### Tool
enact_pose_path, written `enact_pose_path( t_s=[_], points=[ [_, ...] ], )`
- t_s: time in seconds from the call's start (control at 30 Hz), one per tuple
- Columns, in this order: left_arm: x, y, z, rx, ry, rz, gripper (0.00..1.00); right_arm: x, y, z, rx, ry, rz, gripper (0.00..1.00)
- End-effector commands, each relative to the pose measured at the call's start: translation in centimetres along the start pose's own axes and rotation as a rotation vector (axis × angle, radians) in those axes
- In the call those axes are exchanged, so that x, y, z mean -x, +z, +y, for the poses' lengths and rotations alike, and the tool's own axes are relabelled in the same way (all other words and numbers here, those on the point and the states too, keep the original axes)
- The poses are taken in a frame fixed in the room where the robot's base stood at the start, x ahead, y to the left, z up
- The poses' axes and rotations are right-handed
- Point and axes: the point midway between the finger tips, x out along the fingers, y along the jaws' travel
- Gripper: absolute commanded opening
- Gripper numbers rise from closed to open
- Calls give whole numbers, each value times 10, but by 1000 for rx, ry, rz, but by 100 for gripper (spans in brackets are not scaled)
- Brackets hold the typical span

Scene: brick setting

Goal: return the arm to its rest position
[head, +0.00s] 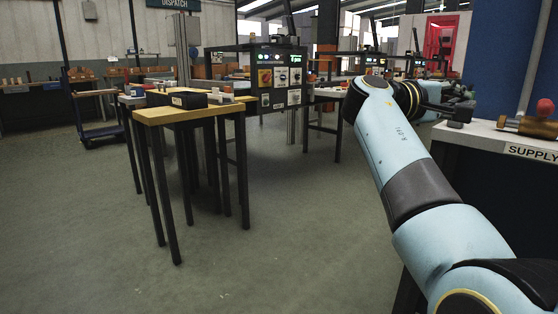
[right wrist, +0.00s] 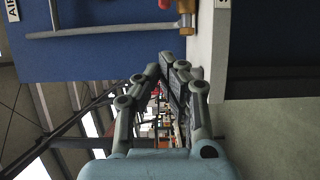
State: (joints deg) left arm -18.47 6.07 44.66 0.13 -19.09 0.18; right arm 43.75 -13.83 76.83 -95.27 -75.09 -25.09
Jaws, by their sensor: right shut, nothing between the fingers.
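My right arm (head: 390,150) reaches up from the lower right in the head view, pale blue with dark joints. My right gripper (head: 462,108) is at its far end, by the near left corner of the white-topped supply bench (head: 480,131). In the right wrist view the gripper (right wrist: 172,66) has its fingers together with nothing between them. The fingertips are close to the bench edge there; I cannot tell whether they touch. My left arm and gripper are not in view.
A brass fitting with a red knob (head: 544,107) stands on the supply bench. A wooden-topped table (head: 190,111) with a dark box (head: 175,99) stands left of centre. Behind it is a control panel (head: 279,77). The grey floor (head: 290,230) between table and arm is clear.

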Motion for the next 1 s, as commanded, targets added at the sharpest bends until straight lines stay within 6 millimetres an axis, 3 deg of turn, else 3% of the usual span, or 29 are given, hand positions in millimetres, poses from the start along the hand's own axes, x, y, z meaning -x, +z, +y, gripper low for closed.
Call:
enact_pose_path(
  t_s=[0.37, 0.57, 0.67, 0.77, 0.87, 1.0],
  points=[
    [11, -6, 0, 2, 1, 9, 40, -2, 28, -66, 139, -28, -12, 0],
    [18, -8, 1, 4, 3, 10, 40, -3, 52, -131, 257, -86, 4, 0],
    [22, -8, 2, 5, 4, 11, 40, -1, 67, -174, 324, -137, 29, 0],
    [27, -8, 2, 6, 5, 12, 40, 3, 90, -230, 400, -211, 67, 0],
    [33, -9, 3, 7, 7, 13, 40, 12, 126, -300, 479, -321, 118, 0],
    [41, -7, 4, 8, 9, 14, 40, 35, 191, -397, 554, -507, 182, 0]
  ],
)
